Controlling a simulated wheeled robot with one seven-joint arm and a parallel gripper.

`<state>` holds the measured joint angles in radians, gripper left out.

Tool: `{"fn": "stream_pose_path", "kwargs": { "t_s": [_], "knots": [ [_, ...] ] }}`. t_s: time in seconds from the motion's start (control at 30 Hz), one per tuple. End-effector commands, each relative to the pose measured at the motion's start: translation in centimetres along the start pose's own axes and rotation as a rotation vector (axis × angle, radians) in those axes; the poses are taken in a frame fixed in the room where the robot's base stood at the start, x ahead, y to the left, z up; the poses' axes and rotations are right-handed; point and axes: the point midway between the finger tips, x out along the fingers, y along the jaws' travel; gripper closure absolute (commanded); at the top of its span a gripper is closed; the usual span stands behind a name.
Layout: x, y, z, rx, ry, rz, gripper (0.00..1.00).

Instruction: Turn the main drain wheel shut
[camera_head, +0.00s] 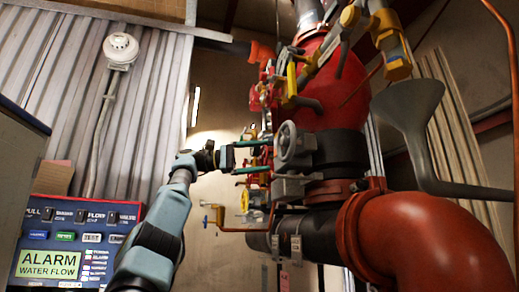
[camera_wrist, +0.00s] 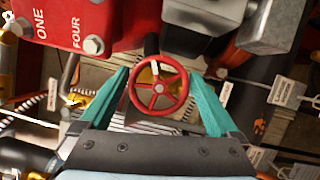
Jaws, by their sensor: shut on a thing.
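A red spoked handwheel (camera_wrist: 159,88) sits in the middle of the wrist view, between the two green fingers of my gripper (camera_wrist: 160,82). The fingers lie at its left and right sides, and my gripper is shut on it. In the head view my gripper (camera_head: 266,157) reaches right into the valve cluster, and the handwheel is hard to make out there. I cannot read a label naming this wheel as the main drain.
A grey handwheel (camera_head: 293,145) stands close right of my gripper. A yellow wheel (camera_head: 245,201) and a blue-handled valve (camera_head: 206,219) are below. Large red pipe (camera_head: 425,245) fills the right. An alarm panel (camera_head: 75,240) is at lower left. A red block (camera_wrist: 90,20) is at upper left in the wrist view.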

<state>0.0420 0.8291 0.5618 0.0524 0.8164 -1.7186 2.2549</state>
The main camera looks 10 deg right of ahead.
Motion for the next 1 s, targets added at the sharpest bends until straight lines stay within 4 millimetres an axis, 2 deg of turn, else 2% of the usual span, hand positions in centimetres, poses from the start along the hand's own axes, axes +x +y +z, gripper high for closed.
{"fn": "stream_pose_path", "kwargs": {
  "t_s": [0.4,0.93,0.97,1.0],
  "knots": [
    [0.08,-0.06,0.18,0.163,-0.005,-0.07,0.59],
    [0.08,-0.25,0.16,0.181,-0.006,-0.079,0.59],
    [0.08,-0.25,0.15,0.181,-0.006,-0.079,0.0],
    [0.08,-0.24,0.14,0.181,-0.005,-0.079,0.0]
  ]
}}
